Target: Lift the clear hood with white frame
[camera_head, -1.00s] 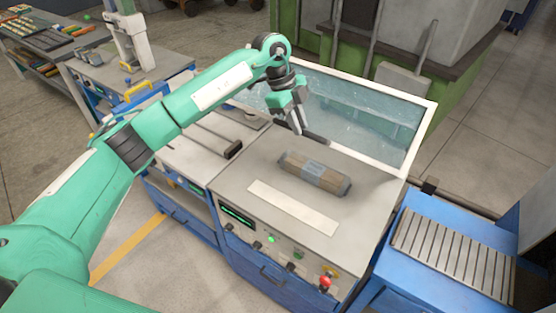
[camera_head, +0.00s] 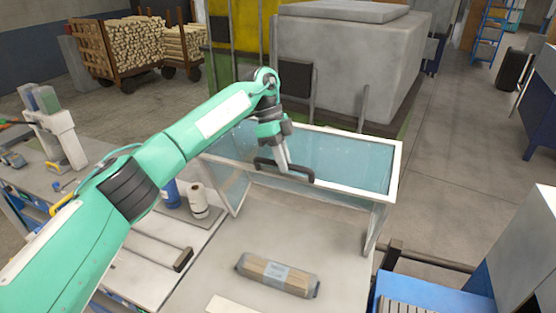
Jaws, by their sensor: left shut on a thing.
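The clear hood with white frame (camera_head: 345,190) stands raised over the back of the grey machine top (camera_head: 225,255). Its clear side panels reach down at left and right. A dark bar handle (camera_head: 302,175) runs along its near edge. My left gripper (camera_head: 284,166) is shut on this handle, its fingers pointing down; the fingers hide part of the handle. My right gripper is out of view.
A wrapped bundle of wood sticks (camera_head: 278,274) lies on the machine top, uncovered in front of the hood. White rolls (camera_head: 198,200) stand left of the hood. A blue roller table (camera_head: 425,290) is at right. A large grey machine (camera_head: 350,60) stands behind.

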